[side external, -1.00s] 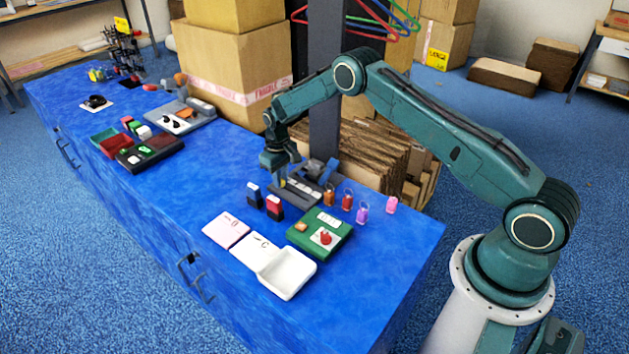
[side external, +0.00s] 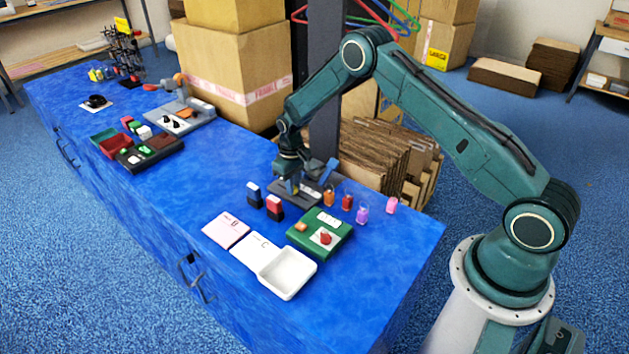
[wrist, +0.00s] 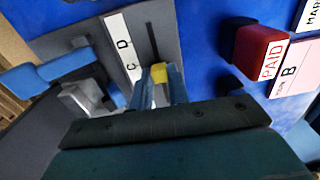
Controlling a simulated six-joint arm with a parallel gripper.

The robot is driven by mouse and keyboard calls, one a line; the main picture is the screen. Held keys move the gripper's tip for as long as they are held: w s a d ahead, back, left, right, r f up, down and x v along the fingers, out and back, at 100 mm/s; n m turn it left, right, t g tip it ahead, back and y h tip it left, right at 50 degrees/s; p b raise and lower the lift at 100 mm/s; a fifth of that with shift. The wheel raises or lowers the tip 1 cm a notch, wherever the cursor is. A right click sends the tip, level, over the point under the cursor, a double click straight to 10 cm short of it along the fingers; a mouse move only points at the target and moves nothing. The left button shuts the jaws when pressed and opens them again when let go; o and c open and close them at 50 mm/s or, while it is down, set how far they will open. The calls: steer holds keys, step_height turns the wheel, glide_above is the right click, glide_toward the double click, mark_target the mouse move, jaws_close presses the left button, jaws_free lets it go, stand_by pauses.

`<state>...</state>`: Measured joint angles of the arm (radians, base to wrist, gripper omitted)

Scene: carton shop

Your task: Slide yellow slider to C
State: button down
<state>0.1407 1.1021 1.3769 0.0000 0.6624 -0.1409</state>
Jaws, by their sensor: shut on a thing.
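The yellow slider (wrist: 159,72) shows in the wrist view between the two fingers of my gripper (wrist: 159,88), which is shut on it. It sits at the slot of a dark grey panel (wrist: 82,38). A white letter strip (wrist: 122,45) runs beside the slot, with D and C readable. The slider looks roughly level with C, but its height above the strip makes the exact mark hard to tell. The rest of the strip is hidden by my gripper. In the side view my gripper (side external: 291,188) points down onto the panel (side external: 310,196).
A blue lever (wrist: 45,70) stands on the panel close to my gripper. A red PAID stamp (wrist: 258,50) is on the other side.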

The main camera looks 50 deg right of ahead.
mark_target(297, 194)
steer(key=shift+s, duration=0.55)
steer(key=c, duration=1.3)
jaws_free()
steer(key=shift+r, duration=0.15)
step_height(297, 194, up, 14)
steer(key=shift+f, duration=0.2)
